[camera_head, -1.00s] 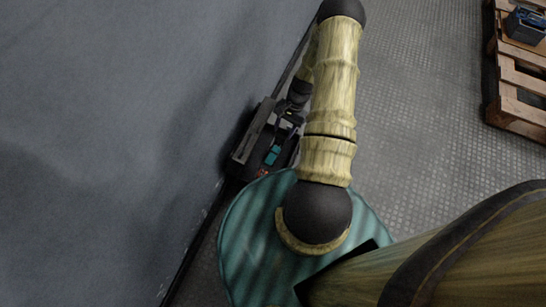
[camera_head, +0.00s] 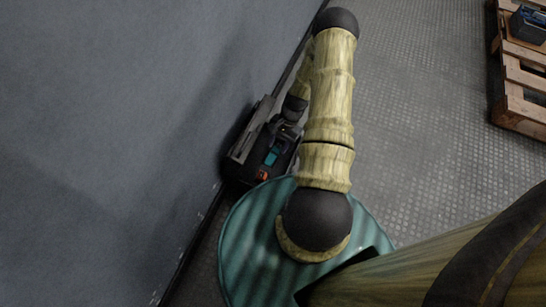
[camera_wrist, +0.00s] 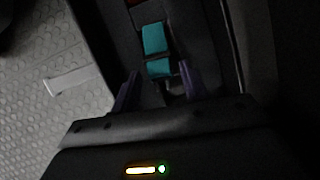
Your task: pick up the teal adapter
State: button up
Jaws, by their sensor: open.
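The teal adapter (camera_head: 272,157) lies in a dark box-like unit (camera_head: 240,148) against the grey wall in the head view. In the wrist view the teal adapter (camera_wrist: 154,39) shows as a bright teal block with a dark band across it. My gripper (camera_wrist: 159,82) is open, with its two purple-grey fingers pointing at the near end of the teal adapter. The near teal part lies between or just beyond the fingertips; I cannot tell the depth. Nothing is seen held. In the head view my arm hides part of the unit and the gripper is dark.
A red-orange part (camera_head: 262,174) sits in the unit near the teal adapter. The unit's dark side walls rise close on both sides in the wrist view. A wooden pallet (camera_head: 522,108) with a blue item (camera_head: 530,24) stands at the right. The floor between is clear.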

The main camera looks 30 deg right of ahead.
aim_at(276, 150)
jog(key=shift+b+x, duration=0.8)
jog(key=shift+x, duration=0.8)
jog(key=shift+c, duration=0.3)
jog(key=shift+r, duration=0.1)
jog(key=c, duration=0.9)
jog(key=shift+o, duration=0.2)
jog(key=shift+r, duration=0.1)
